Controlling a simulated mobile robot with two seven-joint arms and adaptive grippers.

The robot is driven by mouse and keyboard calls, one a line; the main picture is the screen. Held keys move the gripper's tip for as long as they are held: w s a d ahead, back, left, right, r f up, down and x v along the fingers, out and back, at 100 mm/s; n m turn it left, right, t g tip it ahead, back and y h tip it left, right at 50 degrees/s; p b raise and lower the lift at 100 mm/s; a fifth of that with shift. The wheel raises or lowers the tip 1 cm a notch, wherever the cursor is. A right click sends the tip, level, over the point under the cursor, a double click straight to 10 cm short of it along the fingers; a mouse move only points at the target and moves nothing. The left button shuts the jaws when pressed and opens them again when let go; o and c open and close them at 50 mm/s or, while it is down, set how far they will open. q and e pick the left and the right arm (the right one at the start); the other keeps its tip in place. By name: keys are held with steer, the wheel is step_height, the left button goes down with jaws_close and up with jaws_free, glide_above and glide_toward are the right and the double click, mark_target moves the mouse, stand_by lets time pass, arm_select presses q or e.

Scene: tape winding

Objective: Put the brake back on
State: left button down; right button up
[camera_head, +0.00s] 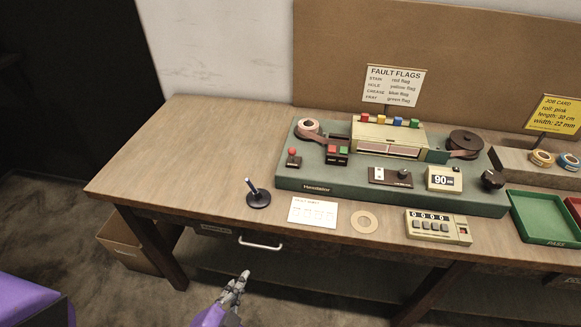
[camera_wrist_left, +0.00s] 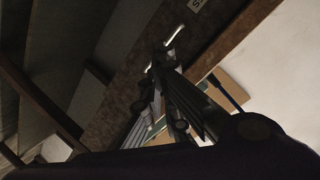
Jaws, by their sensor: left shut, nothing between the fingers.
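The green tape winder (camera_head: 390,193) stands on the bench. A small red-knobbed lever (camera_head: 292,157) is at its left end, left of the red and green buttons (camera_head: 338,150). A black knob (camera_head: 492,180) is at its right end. I cannot tell from the pictures which control is the brake or how it is set. My left gripper (camera_head: 243,278) is shut and empty, low in front of the bench, below the drawer handle. In the left wrist view its fingers (camera_wrist_left: 160,65) point toward the bench front. My right gripper is not in view.
The drawer handle (camera_head: 260,244) juts from the bench front. A blue-stemmed pen stand (camera_head: 257,197), a white card (camera_head: 313,212), a cardboard ring (camera_head: 364,221) and a keypad counter (camera_head: 438,228) lie before the winder. A green tray (camera_head: 545,218) is at right. The bench's left end is clear.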

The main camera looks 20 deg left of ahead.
arm_select(q)
steer(key=w+d+r+m+t+h+b, duration=0.1)
steer(key=w+d+r+m+t+b, duration=0.1)
steer(key=w+r+m, duration=0.4)
steer(key=w+d+r+m+t+h+b, duration=0.1)
steer(key=w+r+m+t+b, duration=0.3)
steer(key=w+r+m+t, duration=0.2)
steer(key=shift+w+d+r, duration=0.35)
steer(key=shift+w+r, duration=0.2)
steer(key=shift+r, duration=0.05)
steer(key=p, duration=0.3)
glide_toward(290, 153)
steer(key=x, duration=0.5)
steer(key=shift+w+r, duration=0.15)
steer(key=shift+w, duration=0.1)
steer(key=shift+w+d+r, duration=0.1)
steer(key=shift+w, duration=0.55)
